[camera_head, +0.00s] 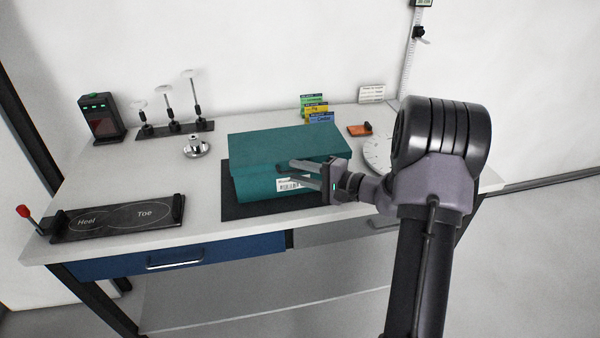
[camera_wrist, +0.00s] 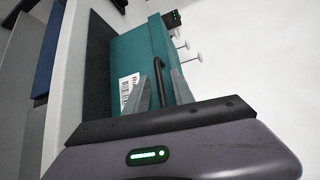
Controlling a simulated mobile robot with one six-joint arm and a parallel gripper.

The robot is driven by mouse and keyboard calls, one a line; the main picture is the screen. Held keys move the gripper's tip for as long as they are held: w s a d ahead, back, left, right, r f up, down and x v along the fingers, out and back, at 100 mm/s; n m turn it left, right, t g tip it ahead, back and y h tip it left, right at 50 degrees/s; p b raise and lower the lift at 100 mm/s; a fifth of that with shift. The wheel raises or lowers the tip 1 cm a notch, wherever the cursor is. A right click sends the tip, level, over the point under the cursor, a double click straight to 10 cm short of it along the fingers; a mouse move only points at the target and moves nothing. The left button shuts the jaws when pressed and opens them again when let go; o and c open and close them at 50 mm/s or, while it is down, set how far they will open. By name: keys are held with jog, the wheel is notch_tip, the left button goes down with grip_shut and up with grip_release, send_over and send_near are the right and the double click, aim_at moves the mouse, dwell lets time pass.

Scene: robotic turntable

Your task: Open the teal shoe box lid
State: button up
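The teal shoe box (camera_head: 262,184) sits on a dark mat (camera_head: 235,209) near the table's middle, with a white barcode label on its front. Its teal lid (camera_head: 280,145) is on top and looks slightly raised or tilted against the body; I cannot tell how far. My gripper (camera_head: 282,171) is at the box's front, coming from the right, with its fingers apart near the lid's front edge. In the wrist view the fingers (camera_wrist: 165,85) reach over the teal box front (camera_wrist: 140,60) beside the label (camera_wrist: 130,88). I cannot tell whether they touch the lid.
A Heel/Toe foot plate (camera_head: 120,216) lies at the left front. A row of posts (camera_head: 172,128), a black device (camera_head: 102,117) and a silver knob (camera_head: 196,147) stand behind it. Coloured cards (camera_head: 317,110) stand behind the box. A round white dial (camera_head: 378,152) is at the right.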

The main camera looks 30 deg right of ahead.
grip_shut()
dwell(1.2)
